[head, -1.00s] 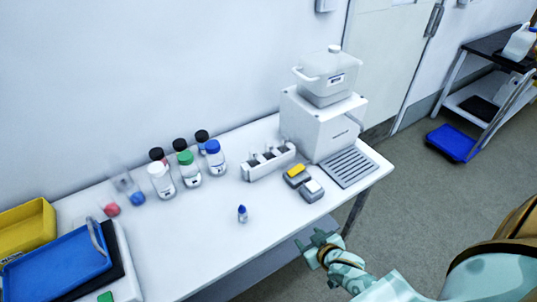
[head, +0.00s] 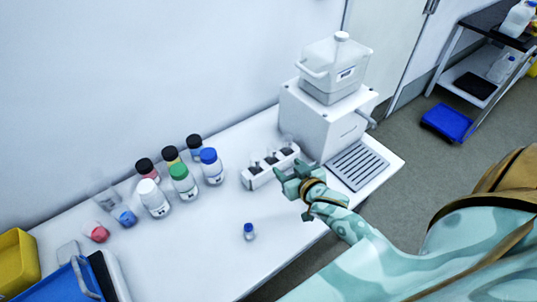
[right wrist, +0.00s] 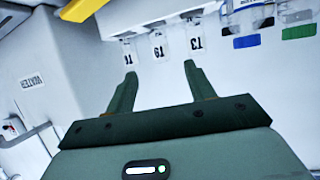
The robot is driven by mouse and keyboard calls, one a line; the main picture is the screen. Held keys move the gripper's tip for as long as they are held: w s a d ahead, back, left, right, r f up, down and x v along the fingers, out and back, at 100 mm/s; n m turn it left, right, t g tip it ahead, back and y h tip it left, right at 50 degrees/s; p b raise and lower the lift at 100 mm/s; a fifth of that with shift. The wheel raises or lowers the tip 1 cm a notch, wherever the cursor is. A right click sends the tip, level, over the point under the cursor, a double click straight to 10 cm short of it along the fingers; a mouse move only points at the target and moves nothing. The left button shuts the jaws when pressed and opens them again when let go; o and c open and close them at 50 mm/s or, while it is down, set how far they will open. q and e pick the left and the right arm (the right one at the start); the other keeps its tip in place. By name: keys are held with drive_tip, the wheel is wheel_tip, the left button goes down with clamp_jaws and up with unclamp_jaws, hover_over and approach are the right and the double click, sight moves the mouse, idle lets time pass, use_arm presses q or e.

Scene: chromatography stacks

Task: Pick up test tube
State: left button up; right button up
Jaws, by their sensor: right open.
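A white rack (head: 258,180) stands near the middle of the bench and holds several small clear test tubes (head: 271,157) with dark marks. In the right wrist view, the labels under the tubes show as T1 (right wrist: 128,58) and T3 (right wrist: 196,43), with a middle one (right wrist: 158,50) that is hard to read. My right gripper (head: 288,174) is open at the rack's front right side, and its fingers also show in the right wrist view (right wrist: 160,72), spread and empty, pointing at the labelled tubes. I cannot tell whether it touches the rack. My left gripper is out of view.
Several capped bottles (head: 180,183) stand left of the rack. A small blue-capped vial (head: 249,232) stands nearer the front edge. A white machine (head: 318,125) with a clear tank (head: 335,68) is behind my right gripper, beside a grey grate (head: 358,166). The bench between bottles and vial is clear.

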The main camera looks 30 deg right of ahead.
sight(274, 155)
drive_tip(key=b+x, duration=0.2)
drive_tip(key=x, duration=0.6)
drive_tip(key=shift+s+f, duration=0.1)
drive_tip(key=shift+w+f, duration=0.15)
drive_tip(key=shift+w, duration=0.4)
drive_tip(key=b+x, duration=0.2)
drive_tip(key=x, duration=0.3)
drive_tip(key=shift+w+f, duration=0.1)
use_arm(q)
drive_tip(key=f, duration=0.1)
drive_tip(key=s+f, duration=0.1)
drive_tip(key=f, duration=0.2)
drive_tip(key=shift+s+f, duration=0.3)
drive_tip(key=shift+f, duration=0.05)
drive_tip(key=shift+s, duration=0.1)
use_arm(e)
drive_tip(key=c, duration=1)
